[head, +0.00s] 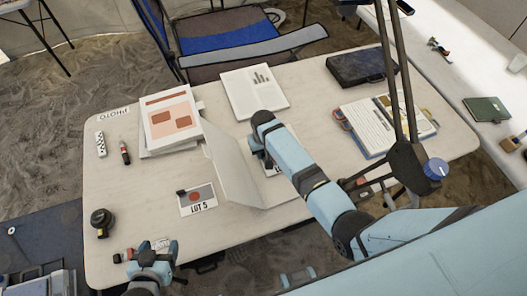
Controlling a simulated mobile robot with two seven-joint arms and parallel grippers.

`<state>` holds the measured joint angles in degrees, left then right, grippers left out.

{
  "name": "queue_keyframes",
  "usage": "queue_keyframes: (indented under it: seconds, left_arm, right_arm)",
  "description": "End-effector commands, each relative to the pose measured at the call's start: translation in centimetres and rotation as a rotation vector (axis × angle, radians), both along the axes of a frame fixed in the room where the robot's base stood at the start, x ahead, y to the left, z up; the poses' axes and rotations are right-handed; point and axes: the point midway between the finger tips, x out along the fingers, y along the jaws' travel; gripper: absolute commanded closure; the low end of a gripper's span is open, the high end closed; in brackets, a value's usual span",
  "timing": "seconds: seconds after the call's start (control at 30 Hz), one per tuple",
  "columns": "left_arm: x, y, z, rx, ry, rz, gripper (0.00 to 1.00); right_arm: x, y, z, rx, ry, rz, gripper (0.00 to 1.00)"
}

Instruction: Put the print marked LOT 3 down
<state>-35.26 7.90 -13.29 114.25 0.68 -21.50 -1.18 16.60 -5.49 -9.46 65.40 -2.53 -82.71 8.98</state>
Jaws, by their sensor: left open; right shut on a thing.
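My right arm reaches over the middle of the table, and its gripper (264,160) is shut, low over the tabletop. A white print (273,172) with dark lettering shows at the fingers, mostly hidden by my arm; I cannot read its mark. I cannot tell whether it touches the table. A pale open folder or board (232,165) with a raised panel is just left of this gripper. Another print (198,198), which reads LOT 5, lies flat further left with a dark red disc picture. My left gripper (157,248) is open and empty at the table's front left edge.
A stack with an orange-marked sheet (172,118), a chart page (254,92), an open binder (372,125) and a dark case (360,66) fill the back and right. The front left tabletop is mostly clear around a black round object (102,219).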

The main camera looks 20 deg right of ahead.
Motion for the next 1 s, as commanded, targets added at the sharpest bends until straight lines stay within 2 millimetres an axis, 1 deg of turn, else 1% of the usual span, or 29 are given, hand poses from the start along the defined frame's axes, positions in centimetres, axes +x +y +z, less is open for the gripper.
queue_keyframes:
  seconds: [0.07, 0.3, 0.43, 0.47, 0.5, 0.53, 0.57, 0.87, 0.97, 1.0]
  left_arm:
    - [0.0, 0.0, 0.0, 0.000, 0.000, 0.000, 0.32]
    - [0.0, -0.1, 0.0, 0.000, 0.001, -0.001, 0.32]
    - [0.0, -0.1, -0.1, -0.001, 0.001, -0.002, 0.32]
    - [0.0, -0.1, -0.1, -0.001, 0.001, -0.002, 0.32]
    - [0.0, -0.1, -0.1, -0.001, 0.002, -0.002, 0.32]
    - [0.0, -0.1, -0.1, -0.001, 0.002, -0.002, 0.32]
    - [0.0, -0.1, -0.1, -0.001, 0.002, -0.002, 0.32]
    - [-0.1, -0.1, -0.1, 0.001, 0.003, -0.002, 0.32]
    - [-0.1, -0.1, 0.0, 0.001, 0.003, -0.002, 0.32]
    - [-0.1, -0.1, 0.0, 0.001, 0.003, -0.002, 0.32]
  right_arm:
    - [0.0, 0.0, -0.4, 0.000, -0.001, 0.000, 0.94]
    - [0.0, 0.0, -0.5, 0.001, -0.001, 0.000, 0.94]
    - [0.0, 0.0, -0.8, 0.000, 0.000, 0.000, 0.94]
    - [0.0, 0.0, -0.8, 0.000, -0.001, 0.000, 0.67]
    - [0.0, 0.0, -0.8, 0.000, -0.001, 0.000, 0.58]
    - [0.0, 0.0, -0.8, 0.000, -0.001, 0.000, 0.51]
    - [0.0, 0.0, -0.8, 0.000, -0.001, 0.000, 0.46]
    - [0.0, 0.0, -0.5, 0.001, -0.001, 0.000, 0.46]
    - [0.1, 0.0, 0.3, 0.001, -0.002, 0.000, 0.46]
    - [0.1, 0.0, 0.9, 0.001, -0.003, 0.000, 0.46]
